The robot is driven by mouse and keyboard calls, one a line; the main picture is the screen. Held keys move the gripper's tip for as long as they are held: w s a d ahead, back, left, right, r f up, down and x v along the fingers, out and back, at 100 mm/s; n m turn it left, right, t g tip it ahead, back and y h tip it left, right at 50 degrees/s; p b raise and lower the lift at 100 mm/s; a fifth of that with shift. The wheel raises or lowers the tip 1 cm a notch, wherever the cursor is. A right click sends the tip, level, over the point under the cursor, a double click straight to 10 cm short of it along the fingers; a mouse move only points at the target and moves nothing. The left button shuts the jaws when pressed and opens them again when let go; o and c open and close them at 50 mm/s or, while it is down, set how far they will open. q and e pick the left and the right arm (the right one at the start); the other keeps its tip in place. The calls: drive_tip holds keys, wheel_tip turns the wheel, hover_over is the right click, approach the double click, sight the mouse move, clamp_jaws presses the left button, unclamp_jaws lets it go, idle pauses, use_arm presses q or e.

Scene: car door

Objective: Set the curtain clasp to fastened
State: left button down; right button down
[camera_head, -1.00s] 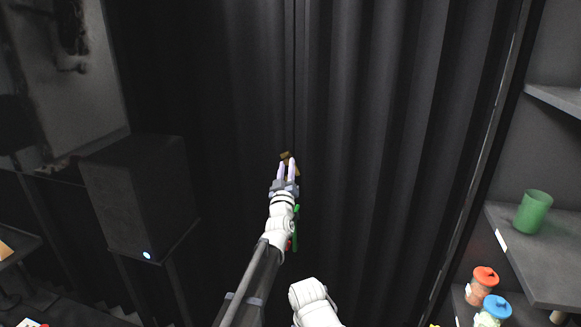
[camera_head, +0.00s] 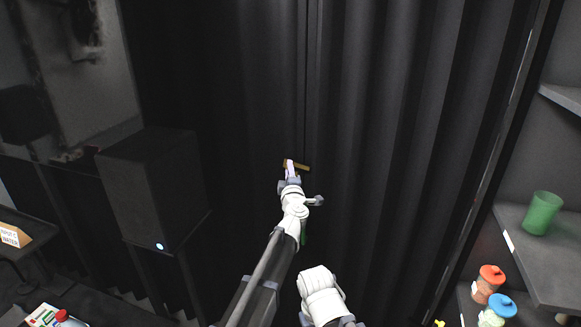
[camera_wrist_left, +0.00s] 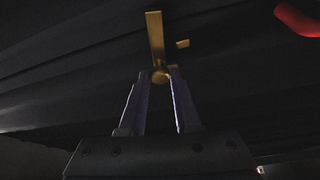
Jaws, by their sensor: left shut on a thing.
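The curtain clasp (camera_head: 302,167) is a small brass bar on the dark curtain near the seam. In the head view it lies nearly level across the seam, its right end slightly lower. My left gripper (camera_head: 290,165) is at the clasp, its pale fingers hiding part of it. In the left wrist view the brass bar (camera_wrist_left: 155,32) ends in a round knob between the fingertips of the left gripper (camera_wrist_left: 160,82), which is shut on it. A small separate brass piece (camera_wrist_left: 183,43) sits beside the bar. My right gripper is not in view.
The dark curtain (camera_head: 390,150) fills the middle. A black box (camera_head: 150,190) with a blue light stands at left. Shelves at right hold a green cup (camera_head: 541,213) and jars with red (camera_head: 492,273) and blue (camera_head: 501,305) lids. A red thing (camera_wrist_left: 298,18) shows in the wrist view.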

use_arm(q)
drive_tip(key=shift+a+f+n+g, duration=0.1)
drive_tip(key=shift+f+n+g, duration=0.35)
drive_tip(key=shift+n, duration=0.55)
drive_tip(key=c, duration=0.6)
unclamp_jaws()
drive_tip(key=s, duration=0.5)
drive_tip(key=s+d, duration=0.1)
drive_tip(key=s, duration=0.1)
drive_tip(key=shift+s, duration=0.4)
